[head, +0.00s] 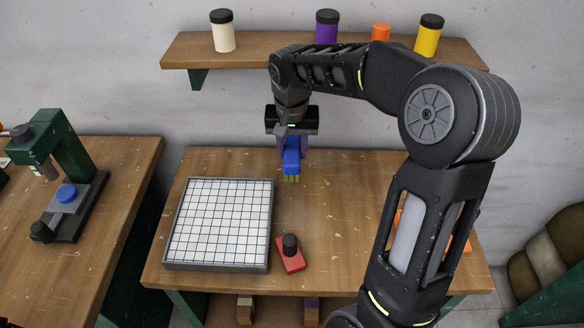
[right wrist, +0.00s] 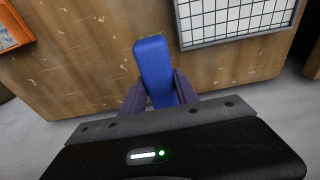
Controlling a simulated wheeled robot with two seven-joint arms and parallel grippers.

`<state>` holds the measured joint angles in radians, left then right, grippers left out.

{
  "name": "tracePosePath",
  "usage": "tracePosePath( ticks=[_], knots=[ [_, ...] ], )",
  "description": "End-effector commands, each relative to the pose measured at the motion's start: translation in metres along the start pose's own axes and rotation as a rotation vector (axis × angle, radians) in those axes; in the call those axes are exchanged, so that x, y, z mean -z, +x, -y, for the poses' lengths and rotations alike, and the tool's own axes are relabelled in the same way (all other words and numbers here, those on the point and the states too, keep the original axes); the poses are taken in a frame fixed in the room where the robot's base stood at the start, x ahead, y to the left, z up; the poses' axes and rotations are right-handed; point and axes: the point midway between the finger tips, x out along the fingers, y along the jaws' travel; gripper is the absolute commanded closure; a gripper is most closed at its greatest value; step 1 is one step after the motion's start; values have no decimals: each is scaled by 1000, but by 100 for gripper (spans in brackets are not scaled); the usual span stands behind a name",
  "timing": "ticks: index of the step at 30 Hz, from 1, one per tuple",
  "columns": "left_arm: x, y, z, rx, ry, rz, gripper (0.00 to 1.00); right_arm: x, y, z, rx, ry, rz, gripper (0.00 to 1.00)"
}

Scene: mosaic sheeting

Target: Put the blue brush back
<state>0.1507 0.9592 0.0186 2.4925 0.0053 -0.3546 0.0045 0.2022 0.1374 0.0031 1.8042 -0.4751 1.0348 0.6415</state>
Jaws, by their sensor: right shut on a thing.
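The blue brush (head: 291,158) is in my right gripper, near the back of the middle table; its pale bristles point down in the head view. In the right wrist view the blue brush (right wrist: 155,68) stands out between the two dark fingers of my right gripper (right wrist: 160,92), which is shut on it. In the head view my right gripper (head: 291,140) is partly hidden by its own wrist. I cannot tell whether the bristles touch the tabletop. My left gripper is not in view.
A tray of white tiles (head: 219,222) lies on the table (head: 330,215), with a red block with a black knob (head: 290,254) beside it. An orange thing (head: 458,243) is partly behind my right arm. A shelf (head: 275,47) holds several jars above. A green press (head: 62,150) stands left.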

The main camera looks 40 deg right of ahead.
Motion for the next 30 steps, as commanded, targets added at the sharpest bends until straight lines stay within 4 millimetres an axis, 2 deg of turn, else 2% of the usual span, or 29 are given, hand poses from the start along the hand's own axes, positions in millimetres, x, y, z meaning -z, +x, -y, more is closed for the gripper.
tracePosePath(
  ticks=[3, 6, 19, 27, 30],
  knots=[
    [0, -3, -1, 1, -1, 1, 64, -4, 20, 0, -1, 0, 3, 100],
    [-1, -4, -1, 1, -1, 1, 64, -5, 32, 0, 0, 1, -1, 100],
    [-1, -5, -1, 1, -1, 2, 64, -6, 40, 0, 1, 0, -1, 100],
    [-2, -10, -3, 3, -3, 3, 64, -13, 77, 0, 0, 0, 2, 100],
    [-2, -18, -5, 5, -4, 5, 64, -9, 82, 0, 1, 0, 0, 100]
  ],
)
